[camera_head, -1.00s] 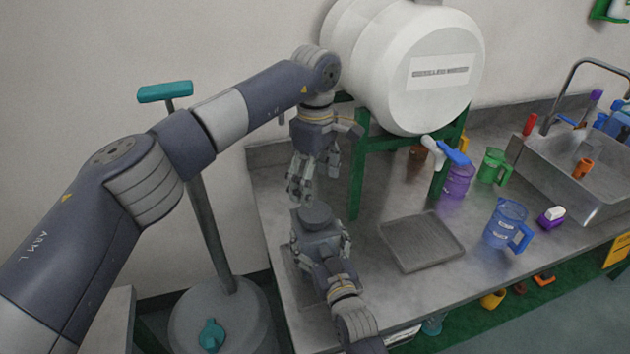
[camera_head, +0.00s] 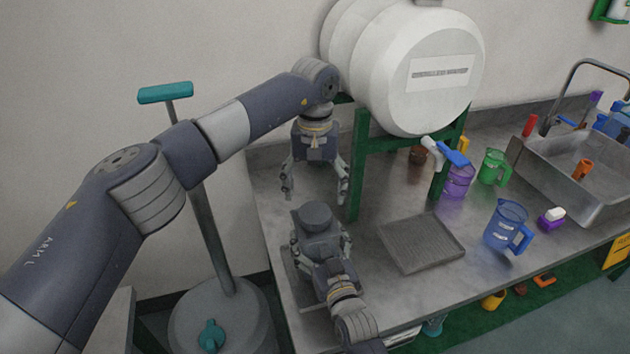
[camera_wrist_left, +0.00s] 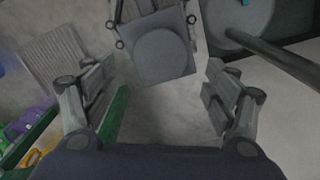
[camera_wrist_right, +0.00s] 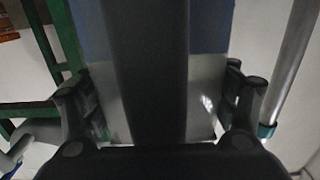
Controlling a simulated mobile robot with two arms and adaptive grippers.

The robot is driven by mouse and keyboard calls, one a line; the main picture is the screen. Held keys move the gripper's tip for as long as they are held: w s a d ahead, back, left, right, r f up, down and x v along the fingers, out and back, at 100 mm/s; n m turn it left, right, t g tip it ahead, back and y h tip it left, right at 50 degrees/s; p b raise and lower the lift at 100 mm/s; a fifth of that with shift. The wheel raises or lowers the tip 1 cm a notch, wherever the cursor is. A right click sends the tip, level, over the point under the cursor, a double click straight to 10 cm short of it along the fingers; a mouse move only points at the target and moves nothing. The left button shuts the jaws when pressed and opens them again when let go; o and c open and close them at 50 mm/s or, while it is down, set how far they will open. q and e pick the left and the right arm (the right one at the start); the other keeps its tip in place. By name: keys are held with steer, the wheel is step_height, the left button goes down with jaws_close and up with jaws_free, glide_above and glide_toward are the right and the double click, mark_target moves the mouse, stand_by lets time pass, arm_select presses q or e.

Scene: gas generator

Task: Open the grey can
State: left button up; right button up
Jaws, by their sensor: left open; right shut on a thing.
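The grey can (camera_head: 316,217) stands at the left end of the metal bench, with a round lid on top. In the left wrist view, its square top and round lid (camera_wrist_left: 162,55) show at the upper middle. My left gripper (camera_head: 315,190) is open and empty, pointing down above and behind the can, its fingers apart left and right. My right gripper (camera_head: 321,245) is shut on the can's body from the front. In the right wrist view, dark and grey surfaces fill the space between the fingers (camera_wrist_right: 160,105); the can's outline there is unclear.
A ridged grey tray (camera_head: 421,243) lies right of the can. A green stand (camera_head: 358,165) carries a big white barrel (camera_head: 400,65) close to my left gripper. A blue jug (camera_head: 505,222) and a sink (camera_head: 580,165) are farther right. The bench between can and tray is free.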

mark_target(315, 212)
arm_select(q)
step_height(315, 212, down, 6)
steer(key=shift+f, duration=0.1)
stand_by(0.4)
